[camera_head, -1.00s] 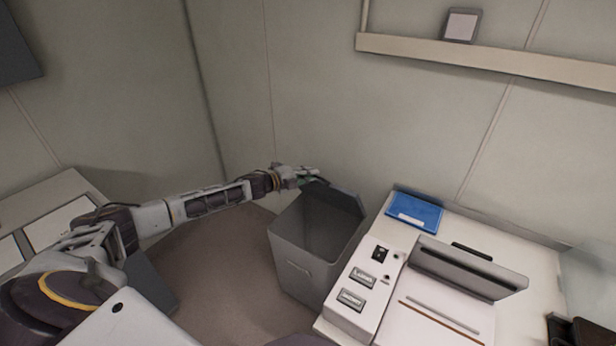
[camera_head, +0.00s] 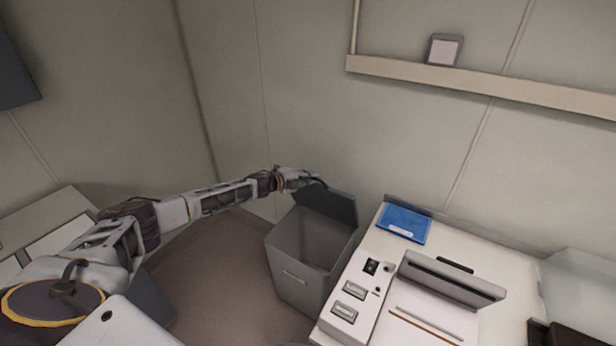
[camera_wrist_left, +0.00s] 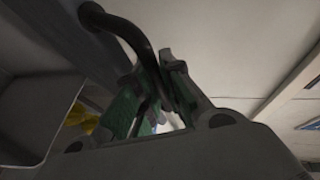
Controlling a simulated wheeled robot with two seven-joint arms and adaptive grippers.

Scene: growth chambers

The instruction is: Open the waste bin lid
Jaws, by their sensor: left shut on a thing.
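The grey waste bin (camera_head: 292,272) stands on the floor left of the white worktop in the head view. Its lid (camera_head: 333,206) is raised at the back, and the bin's inside shows open. My left gripper (camera_head: 312,182) is at the upper left edge of the lid. In the left wrist view its green-padded fingers (camera_wrist_left: 158,85) are shut on the lid's dark curved handle (camera_wrist_left: 128,30). The exact contact is partly hidden by the fingers. My right gripper is not in view.
The white worktop (camera_head: 360,262) stands close on the bin's right, with a blue tray (camera_head: 404,223) and a grey device (camera_head: 455,278) on it. A wall (camera_head: 290,90) is close behind the bin. Bare floor (camera_head: 215,270) lies on the bin's left.

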